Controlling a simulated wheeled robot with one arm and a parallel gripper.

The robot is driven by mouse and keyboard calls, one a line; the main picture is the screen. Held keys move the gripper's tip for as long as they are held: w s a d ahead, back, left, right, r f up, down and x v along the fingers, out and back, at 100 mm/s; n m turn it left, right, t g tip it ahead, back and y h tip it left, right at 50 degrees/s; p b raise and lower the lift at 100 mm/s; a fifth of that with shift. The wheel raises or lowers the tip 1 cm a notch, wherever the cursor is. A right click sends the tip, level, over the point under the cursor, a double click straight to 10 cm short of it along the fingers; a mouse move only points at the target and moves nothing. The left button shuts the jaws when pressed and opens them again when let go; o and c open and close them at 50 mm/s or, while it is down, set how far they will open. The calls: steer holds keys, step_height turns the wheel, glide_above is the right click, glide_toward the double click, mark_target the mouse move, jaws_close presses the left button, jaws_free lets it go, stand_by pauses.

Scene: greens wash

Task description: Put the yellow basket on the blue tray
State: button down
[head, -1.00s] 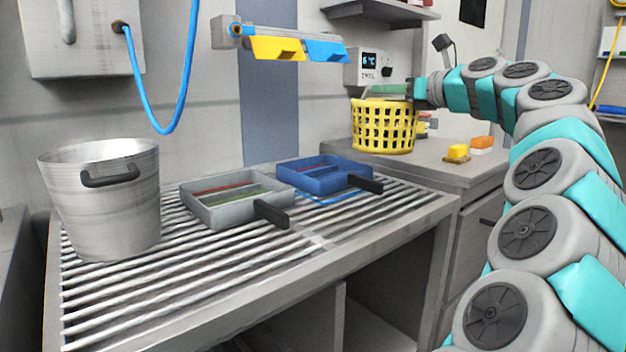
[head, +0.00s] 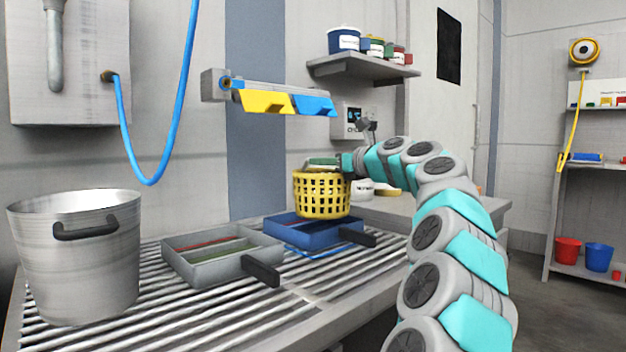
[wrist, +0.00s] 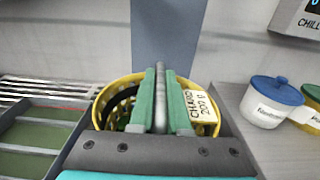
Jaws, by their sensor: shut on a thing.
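The yellow basket (head: 322,196) is a round lattice basket. In the head view it shows upright, over the back part of the blue tray (head: 300,233). I cannot tell whether its base touches the tray. My gripper (head: 324,163) is at the basket's top and shut on it. In the wrist view my gripper (wrist: 161,103) shows two green fingers close together across the yellow basket (wrist: 124,86). A tag reading "CHARD 200 g" (wrist: 201,107) and some green contents show at the basket. The blue tray has a dark handle at its right.
A grey tray (head: 180,267) with a dark handle sits left of the blue tray on the slatted rack (head: 215,318). A large metal pot (head: 80,275) stands further left. A white tub with a blue lid (wrist: 270,102) stands right of the basket. A wall rail with yellow and blue clips (head: 285,100) hangs above.

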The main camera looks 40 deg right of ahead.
steer(key=w, duration=0.3)
steer(key=shift+w+a+f, duration=0.1)
steer(key=shift+w+f, duration=0.05)
steer(key=shift+f+b, duration=1)
steer(key=shift+f, duration=0.75)
steer(key=c, duration=0.9)
jaws_free()
steer(key=shift+f, duration=0.1)
